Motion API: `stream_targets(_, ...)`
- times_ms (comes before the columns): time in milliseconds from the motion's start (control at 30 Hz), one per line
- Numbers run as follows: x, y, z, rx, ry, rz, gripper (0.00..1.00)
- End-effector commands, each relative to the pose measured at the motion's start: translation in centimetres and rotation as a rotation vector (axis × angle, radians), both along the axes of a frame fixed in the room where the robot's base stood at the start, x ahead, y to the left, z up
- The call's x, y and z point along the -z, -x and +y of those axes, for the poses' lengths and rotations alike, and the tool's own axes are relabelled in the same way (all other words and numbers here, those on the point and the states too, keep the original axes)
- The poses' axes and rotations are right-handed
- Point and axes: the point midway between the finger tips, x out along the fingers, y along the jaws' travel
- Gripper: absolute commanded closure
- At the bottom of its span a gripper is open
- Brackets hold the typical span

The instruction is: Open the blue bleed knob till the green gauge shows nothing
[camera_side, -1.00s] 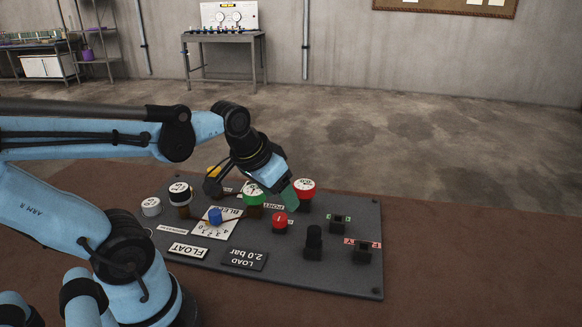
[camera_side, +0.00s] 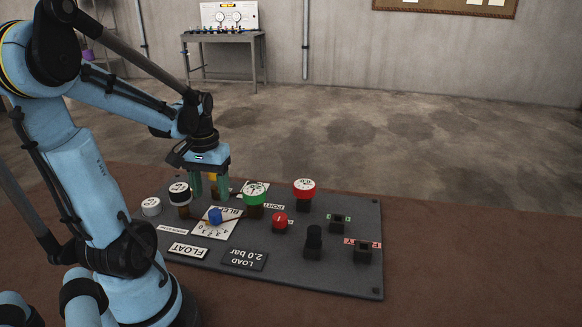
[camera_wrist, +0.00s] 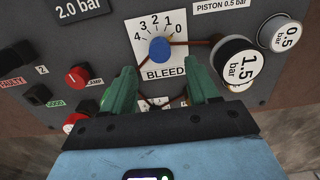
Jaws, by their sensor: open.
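The blue bleed knob (camera_side: 214,216) stands on a white scale plate marked BLEED. My gripper (camera_side: 209,194) points down, open and empty, above the far side of the knob. In the wrist view its green fingers (camera_wrist: 161,78) are spread, apart from the knob, on the BLEED lettering side.
FLOAT (camera_side: 187,250) and LOAD 2.0 bar plates lie in front.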

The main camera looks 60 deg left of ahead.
Motion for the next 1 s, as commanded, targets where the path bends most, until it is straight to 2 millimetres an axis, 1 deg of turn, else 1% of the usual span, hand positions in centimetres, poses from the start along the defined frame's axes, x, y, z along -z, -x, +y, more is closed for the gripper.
stream_targets(33,0.7,-0.1,0.1,0.000,0.000,0.000,0.40)
stream_targets(467,6.2,-0.1,0.1,0.001,-0.001,-0.001,0.40)
stream_targets(567,6.1,-0.1,0.0,0.001,-0.001,-0.001,0.40)
stream_targets(800,6.8,0.0,0.0,0.001,-0.001,-0.001,0.40)
stream_targets(1000,6.9,0.0,0.0,0.001,-0.001,-0.001,0.40)
